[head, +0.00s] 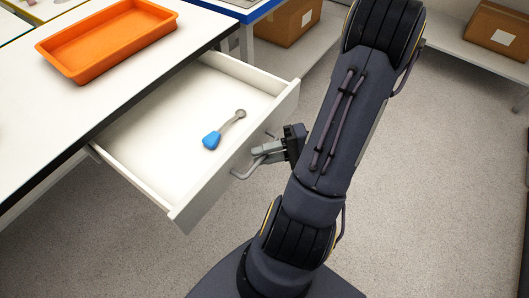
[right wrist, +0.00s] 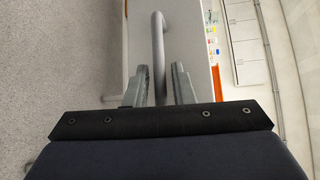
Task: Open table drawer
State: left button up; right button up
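The white table drawer (head: 215,185) stands pulled out from under the white table top, its inside in plain view. A grey bar handle (head: 246,172) is on its front face. In the right wrist view the handle (right wrist: 159,45) runs between my right gripper's fingers. My right gripper (head: 264,152) is at the drawer front; its fingers (right wrist: 161,80) are parted on either side of the handle, with narrow gaps showing. My left gripper is not in view.
A blue-handled utensil (head: 222,131) lies in the drawer. An orange tray (head: 110,38) is on the white table top (head: 100,98). Cardboard boxes (head: 289,22) (head: 497,32) are at the back. The grey floor on the right is clear.

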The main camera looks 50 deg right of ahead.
jog(key=shift+o, duration=0.8)
jog(key=v, duration=0.7)
jog(key=shift+s+d, duration=0.2)
jog(key=shift+d, duration=0.15)
jog(key=shift+r, duration=0.15)
jog(key=w+a+r+n+g+h+p, duration=0.2)
jog(key=a+r+n+h+p, duration=0.2)
jog(key=a+r, duration=0.4)
jog(key=w+a+r+n+g+h+p, duration=0.2)
jog(key=w+a+r+n+h+p, duration=0.1)
jog(key=a+r+p, duration=0.3)
jog(key=a+r+h, duration=0.1)
jog(key=a+r, duration=0.1)
jog(key=a, duration=0.1)
jog(key=shift+a+r+n+g+h, duration=0.2)
jog(key=shift+r+n+g+h, duration=0.1)
jog(key=shift+n+g+h, duration=0.1)
